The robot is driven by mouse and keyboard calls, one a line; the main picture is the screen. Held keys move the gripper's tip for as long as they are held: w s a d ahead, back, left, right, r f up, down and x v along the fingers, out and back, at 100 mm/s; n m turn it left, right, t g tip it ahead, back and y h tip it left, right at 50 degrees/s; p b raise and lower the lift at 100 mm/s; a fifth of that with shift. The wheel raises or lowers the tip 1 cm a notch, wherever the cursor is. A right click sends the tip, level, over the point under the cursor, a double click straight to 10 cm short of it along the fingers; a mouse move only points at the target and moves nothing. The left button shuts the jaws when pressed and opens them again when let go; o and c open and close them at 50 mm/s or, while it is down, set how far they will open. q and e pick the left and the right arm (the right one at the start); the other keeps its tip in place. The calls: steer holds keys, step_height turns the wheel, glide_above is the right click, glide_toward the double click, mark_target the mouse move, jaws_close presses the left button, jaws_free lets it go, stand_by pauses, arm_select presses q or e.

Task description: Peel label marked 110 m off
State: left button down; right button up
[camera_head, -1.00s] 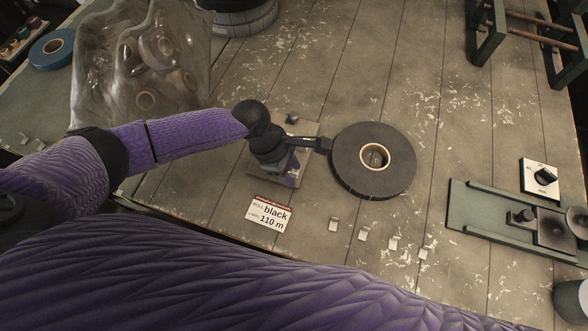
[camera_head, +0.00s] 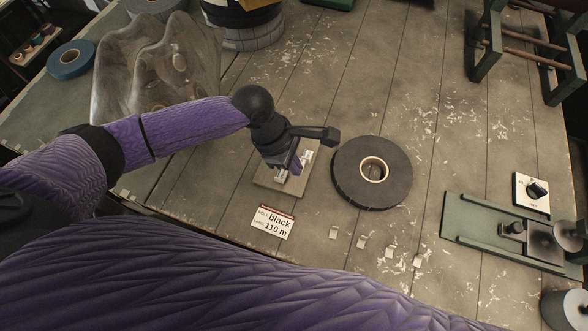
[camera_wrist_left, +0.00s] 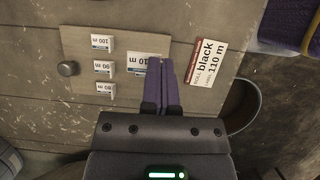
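A backing board (camera_head: 262,181) lies left of the black tape roll (camera_head: 345,177). The left wrist view shows its small white-and-blue labels, including 100 m (camera_wrist_left: 103,41) and 90 m (camera_wrist_left: 103,67). My left gripper (camera_wrist_left: 166,62), with purple fingers, points down over the board and also shows in the head view (camera_head: 298,165). The fingers are together at one edge of the 110 m label (camera_wrist_left: 142,65). That label looks larger than the others, as if raised off the board; the fingers hide its edge. My right gripper is out of view.
A card reading "black 110 m" (camera_head: 272,222) lies in front of the board. Several small pale pieces (camera_head: 361,242) lie right of it. A green fixture (camera_head: 475,224) is at right, a clear bag (camera_head: 125,75) at back left.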

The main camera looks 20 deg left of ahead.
arm_select(q)
step_height(320, 180, up, 2)
steer(key=shift+r, duration=0.1)
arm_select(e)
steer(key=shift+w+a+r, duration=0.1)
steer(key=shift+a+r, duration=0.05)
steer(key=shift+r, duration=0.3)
arm_select(q)
steer(key=shift+r+p, duration=1.8)
steer(key=shift+p, duration=1.1)
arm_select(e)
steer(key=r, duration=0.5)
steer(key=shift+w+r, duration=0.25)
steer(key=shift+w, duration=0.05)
arm_select(q)
steer(key=shift+f, duration=0.1)
